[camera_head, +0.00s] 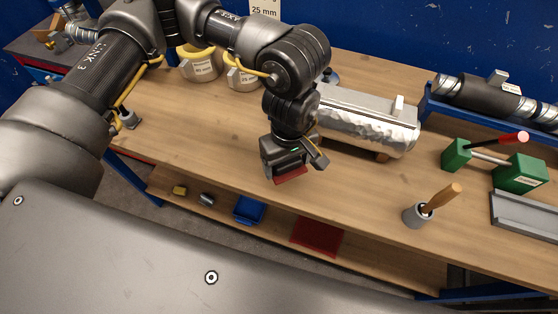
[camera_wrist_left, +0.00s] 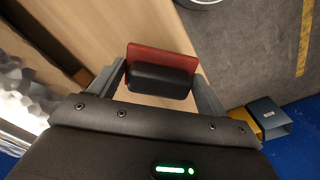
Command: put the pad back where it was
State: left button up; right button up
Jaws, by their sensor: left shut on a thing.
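The pad, red with a dark grip block, is held between the fingers of my left gripper in the left wrist view (camera_wrist_left: 163,62). In the head view only its red edge (camera_head: 291,176) shows under the gripper. My left gripper (camera_head: 290,165) is shut on the pad, above the front edge of the bench top. A flat red square (camera_head: 317,236) lies on the lower shelf, below and right of the gripper. My right gripper is not in view.
A foil-wrapped duct (camera_head: 365,122) lies on the bench (camera_head: 200,130) behind the gripper. A grey pot with a wooden-handled tool (camera_head: 418,214) stands to the right. A blue bin (camera_head: 249,210) and small yellow block (camera_head: 180,190) sit on the lower shelf.

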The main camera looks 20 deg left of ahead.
pick_arm(q)
jog(key=f, duration=0.1)
jog(key=w+a+f, duration=0.2)
jog(key=shift+f+p, duration=0.3)
jog(key=shift+p, duration=0.1)
jog(key=shift+w+a+f, duration=0.1)
jog(key=shift+a+f, duration=0.1)
jog(key=shift+f, duration=0.15)
jog(key=shift+w+a+f+p, duration=0.1)
jog(key=shift+f+p, duration=0.2)
jog(key=shift+p, duration=0.1)
notch_tip(320, 180, down, 2)
jog(key=shift+f+p, duration=0.25)
jog(key=shift+p, duration=0.4)
jog(key=shift+f, duration=0.15)
jog(key=shift+f+b, duration=0.2)
jog(key=shift+b, duration=0.15)
jog(key=o, duration=0.9)
jog(key=shift+r, duration=0.1)
